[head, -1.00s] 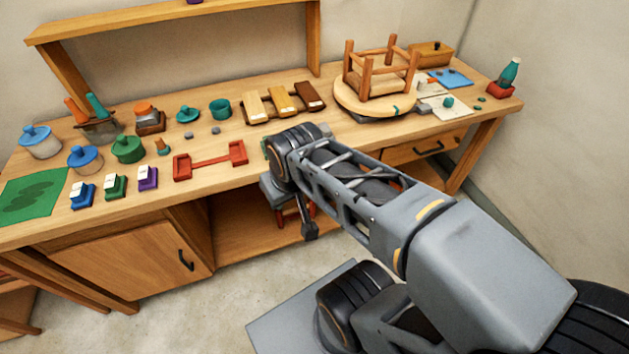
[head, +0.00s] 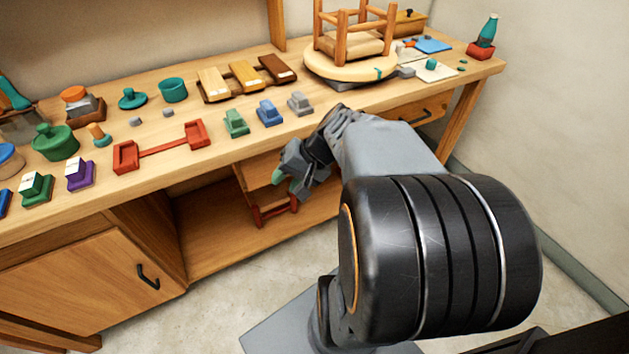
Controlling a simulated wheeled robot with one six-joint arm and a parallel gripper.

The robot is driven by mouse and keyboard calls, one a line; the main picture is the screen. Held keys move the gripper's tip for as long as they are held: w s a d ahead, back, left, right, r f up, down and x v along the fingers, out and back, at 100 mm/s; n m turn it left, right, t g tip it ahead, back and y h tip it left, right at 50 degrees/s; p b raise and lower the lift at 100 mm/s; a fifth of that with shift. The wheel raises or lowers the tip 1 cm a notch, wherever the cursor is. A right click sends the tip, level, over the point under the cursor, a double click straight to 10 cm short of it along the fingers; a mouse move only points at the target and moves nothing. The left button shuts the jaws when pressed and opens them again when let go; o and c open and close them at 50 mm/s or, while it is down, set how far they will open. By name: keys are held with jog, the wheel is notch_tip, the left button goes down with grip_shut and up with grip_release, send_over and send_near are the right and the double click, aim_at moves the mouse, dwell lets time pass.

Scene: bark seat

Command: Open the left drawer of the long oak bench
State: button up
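The long oak bench (head: 225,150) runs across the head view. At its lower left is a wide wooden front (head: 75,290) with a black handle (head: 148,277) near its right edge; it looks closed. A drawer (head: 410,110) with a dark handle is at the right, partly behind my arm, and looks closed. My gripper (head: 286,183) is in front of the bench's middle opening, below the top edge, right of the left front and apart from its handle. It points down and left. It is small and dark here, and its finger gap is unclear.
An upturned stool (head: 350,35) stands on a round board. A red-legged stand (head: 272,212) is under the bench. Floor before the left front is clear.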

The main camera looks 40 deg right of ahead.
jog(key=w+d+f+m+t+h+b, duration=0.1)
jog(key=d+f+m+t+b, duration=0.3)
jog(key=d+f+t+b, duration=0.45)
jog(key=w+d+f+m+t+h+b, duration=0.1)
jog(key=d+f+m+t+b, duration=0.3)
jog(key=d, duration=0.8)
jog(key=shift+m+g, duration=0.3)
jog(key=shift+g, duration=0.45)
jog(key=b+x, duration=0.4)
jog(key=x, duration=0.8)
jog(key=shift+w+a, duration=0.1)
jog(key=shift+w, duration=0.2)
jog(key=shift+c, duration=0.2)
grip_shut()
